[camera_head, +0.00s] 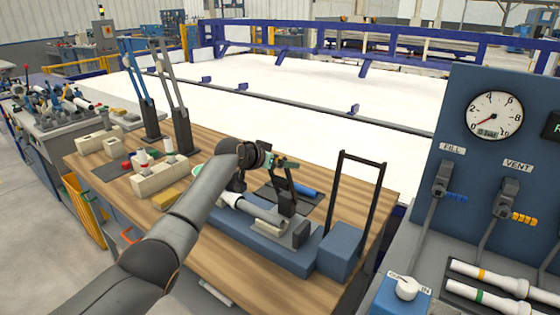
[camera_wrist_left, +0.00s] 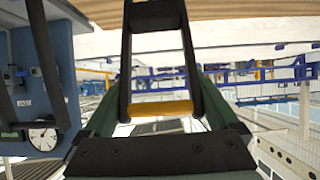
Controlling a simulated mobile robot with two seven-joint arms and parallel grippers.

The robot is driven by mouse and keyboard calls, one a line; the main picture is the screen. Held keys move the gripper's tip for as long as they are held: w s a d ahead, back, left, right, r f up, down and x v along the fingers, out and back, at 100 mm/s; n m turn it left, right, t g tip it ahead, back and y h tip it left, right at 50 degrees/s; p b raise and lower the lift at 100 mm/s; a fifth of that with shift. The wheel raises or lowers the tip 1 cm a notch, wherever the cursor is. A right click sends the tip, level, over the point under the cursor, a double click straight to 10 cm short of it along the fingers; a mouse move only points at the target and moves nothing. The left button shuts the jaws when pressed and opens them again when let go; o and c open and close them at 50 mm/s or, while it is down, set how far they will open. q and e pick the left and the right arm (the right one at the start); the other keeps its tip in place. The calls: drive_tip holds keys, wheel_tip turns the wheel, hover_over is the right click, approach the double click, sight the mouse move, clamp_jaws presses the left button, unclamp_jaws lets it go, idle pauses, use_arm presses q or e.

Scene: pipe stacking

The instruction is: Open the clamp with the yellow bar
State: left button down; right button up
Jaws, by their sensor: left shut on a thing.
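The clamp (camera_head: 287,197) sits on a blue base on the wooden bench, with its black lever standing up. In the left wrist view the lever's two black arms (camera_wrist_left: 193,70) run to the yellow bar (camera_wrist_left: 162,108), which spans between them at my gripper. My left gripper (camera_head: 281,163) is at the lever's top, shut on the yellow bar. The bar itself is hidden in the head view. A white pipe (camera_head: 240,204) lies at the clamp, partly hidden by my left arm. My right gripper is not in view.
A tall black frame (camera_head: 382,200) stands on a blue block (camera_head: 340,252) right of the clamp. Two upright levers (camera_head: 174,100) and beige blocks (camera_head: 160,178) are at the left. A blue gauge panel (camera_head: 500,150) stands at the right. Bare wood lies in front.

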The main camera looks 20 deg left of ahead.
use_arm(q)
drive_tip(key=shift+d+f, duration=0.1)
drive_tip(key=shift+f, duration=0.15)
idle(0.4)
unclamp_jaws()
drive_tip(key=shift+r, duration=0.15)
drive_tip(key=v, duration=1.2)
drive_tip(key=shift+s, duration=0.2)
drive_tip(key=shift+c, duration=0.4)
